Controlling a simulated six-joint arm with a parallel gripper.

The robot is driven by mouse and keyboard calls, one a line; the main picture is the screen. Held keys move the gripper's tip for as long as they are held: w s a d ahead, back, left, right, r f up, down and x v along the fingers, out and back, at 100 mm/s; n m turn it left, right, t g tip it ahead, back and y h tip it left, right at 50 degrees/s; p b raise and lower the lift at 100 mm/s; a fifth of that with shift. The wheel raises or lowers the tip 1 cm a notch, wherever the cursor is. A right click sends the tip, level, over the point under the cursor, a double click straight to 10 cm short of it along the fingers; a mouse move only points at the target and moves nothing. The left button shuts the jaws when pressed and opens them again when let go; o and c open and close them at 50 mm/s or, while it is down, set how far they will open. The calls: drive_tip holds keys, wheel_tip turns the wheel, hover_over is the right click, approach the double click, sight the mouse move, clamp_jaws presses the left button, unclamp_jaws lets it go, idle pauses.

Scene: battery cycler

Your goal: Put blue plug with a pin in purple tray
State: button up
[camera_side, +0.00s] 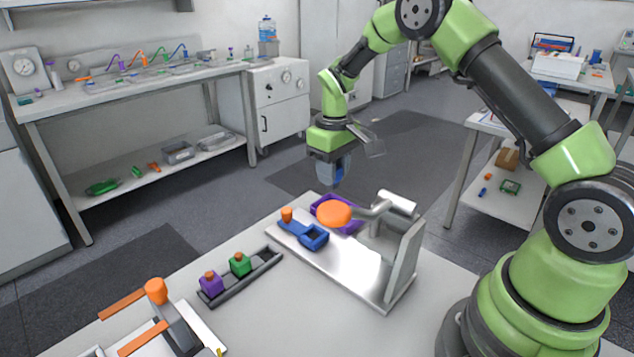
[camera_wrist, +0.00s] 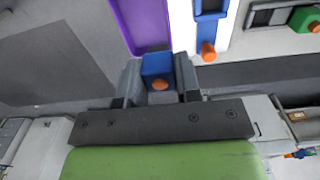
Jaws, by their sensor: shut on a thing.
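My gripper (camera_side: 334,178) hangs above the table, over the far side of the metal plate. In the wrist view my gripper (camera_wrist: 160,76) is shut on a blue plug (camera_wrist: 157,64) with an orange pin (camera_wrist: 159,85). In the side view the blue plug (camera_side: 338,172) shows partly between the fingers. The purple tray (camera_side: 320,206) lies below my gripper, partly hidden by an orange disc. In the wrist view the purple tray (camera_wrist: 143,22) lies just beyond the plug, toward the top of the picture. The plug is held apart from the tray.
A metal plate (camera_side: 345,268) carries a blue socket (camera_side: 315,238) with an orange knob (camera_side: 287,214). An upright bracket holds an orange disc (camera_side: 333,214) near the tray. A dark rail (camera_side: 262,268) holds a purple plug (camera_side: 210,283) and a green plug (camera_side: 240,264). An orange-handled fixture stands front left.

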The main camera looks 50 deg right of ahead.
drive_tip(key=shift+d+f, duration=0.25)
drive_tip(key=shift+d, duration=0.35)
drive_tip(key=shift+d+f, duration=0.2)
drive_tip(key=shift+d, duration=0.4)
drive_tip(key=shift+f, duration=4)
drive_tip(key=o, duration=1.1)
drive_tip(key=shift+c, duration=0.2)
drive_tip(key=shift+r, duration=0.1)
wheel_tip(320, 180, up, 10)
